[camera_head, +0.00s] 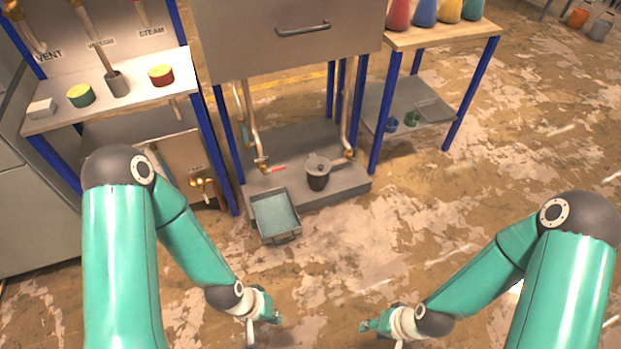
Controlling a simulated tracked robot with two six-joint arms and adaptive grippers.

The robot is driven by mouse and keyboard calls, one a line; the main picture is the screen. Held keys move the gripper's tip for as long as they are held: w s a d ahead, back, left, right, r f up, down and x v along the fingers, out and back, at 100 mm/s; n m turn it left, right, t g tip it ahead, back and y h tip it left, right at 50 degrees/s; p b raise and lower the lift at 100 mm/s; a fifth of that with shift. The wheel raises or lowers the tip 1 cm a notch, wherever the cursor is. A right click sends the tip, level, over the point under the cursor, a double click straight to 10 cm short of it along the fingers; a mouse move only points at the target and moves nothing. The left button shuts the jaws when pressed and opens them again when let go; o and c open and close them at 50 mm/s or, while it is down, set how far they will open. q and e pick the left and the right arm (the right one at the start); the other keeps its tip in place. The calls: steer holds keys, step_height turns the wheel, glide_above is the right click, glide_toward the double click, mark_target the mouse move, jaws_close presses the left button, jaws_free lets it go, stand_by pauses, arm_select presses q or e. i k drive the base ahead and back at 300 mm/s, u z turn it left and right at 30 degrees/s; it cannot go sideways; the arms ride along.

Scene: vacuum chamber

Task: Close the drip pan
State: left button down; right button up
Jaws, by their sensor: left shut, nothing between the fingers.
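The drip pan (281,236) is a grey rectangular tray with a pale teal inside. It sticks out past the front of the grey base (340,190) under the cabinet, at the picture's centre left. My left gripper (264,325) is shut and empty, nearer to me than the pan and apart from it. My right gripper (372,328) is also nearer to me, right of the pan and clear of it. Its fingers are too small in the picture to tell whether they are open.
A dark lidded pot (318,174) stands on the base right of the pan. Pipes, one with a red-handled valve (274,169), rise behind it. A workbench (110,102) stands left, a shelf table (437,38) right. The floor before the pan is clear.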

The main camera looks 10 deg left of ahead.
mark_target(277, 216)
steer(key=z, duration=0.2)
steer(key=i, duration=1)
steer(key=u, duration=0.05)
